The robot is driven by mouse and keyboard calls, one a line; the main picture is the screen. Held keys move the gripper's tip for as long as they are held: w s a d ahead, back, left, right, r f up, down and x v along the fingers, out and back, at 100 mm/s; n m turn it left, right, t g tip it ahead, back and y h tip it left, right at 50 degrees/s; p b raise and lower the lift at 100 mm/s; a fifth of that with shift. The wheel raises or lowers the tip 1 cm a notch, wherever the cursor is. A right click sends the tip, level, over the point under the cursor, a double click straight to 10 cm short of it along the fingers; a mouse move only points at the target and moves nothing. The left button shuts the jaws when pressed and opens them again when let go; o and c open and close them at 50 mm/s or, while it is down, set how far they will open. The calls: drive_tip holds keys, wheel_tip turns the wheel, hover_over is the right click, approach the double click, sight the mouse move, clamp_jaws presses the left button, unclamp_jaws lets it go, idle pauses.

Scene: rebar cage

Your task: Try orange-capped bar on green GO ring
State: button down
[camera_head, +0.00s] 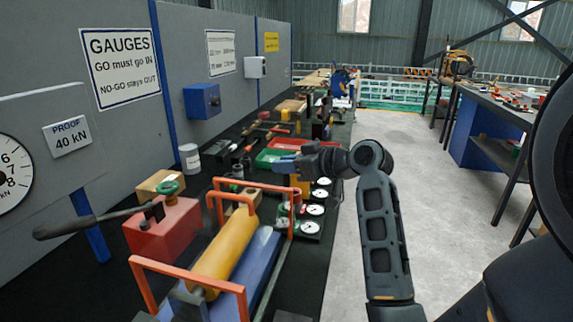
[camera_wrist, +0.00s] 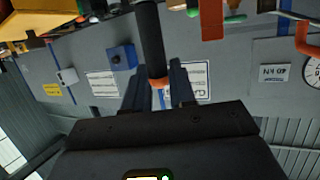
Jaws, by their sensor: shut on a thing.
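My gripper (camera_wrist: 159,90) is shut on a dark bar (camera_wrist: 151,40) in the wrist view. An orange cap or band (camera_wrist: 160,83) shows on the bar between the fingers, and the bar runs to the top edge of the picture. In the head view my gripper (camera_head: 284,166) is above the dark bench, beyond the orange-framed press; the held bar cannot be made out there. I cannot pick out the green GO ring for certain. A small green piece (camera_wrist: 235,19) shows at the top of the wrist view, to the right of the bar, and may not be it.
Several white dial gauges (camera_head: 315,210) sit below my gripper. The orange-framed press (camera_head: 189,268) with a yellow cylinder (camera_head: 224,250) and a red pump (camera_head: 162,228) stand nearer. A grey panel with a gauges sign (camera_head: 121,66) borders the bench. Open floor lies right.

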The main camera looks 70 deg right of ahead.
sight(287, 187)
drive_tip(key=shift+f+b, duration=2.5)
drive_tip(key=shift+f, duration=0.75)
drive_tip(key=c, duration=0.8)
unclamp_jaws()
drive_tip(key=shift+c, duration=0.2)
drive_tip(key=v, duration=0.7)
drive_tip(key=shift+s+r+b, duration=0.2)
drive_tip(key=shift+s+b, duration=0.1)
drive_tip(key=shift+s, duration=0.05)
drive_tip(key=shift+s+a, duration=0.1)
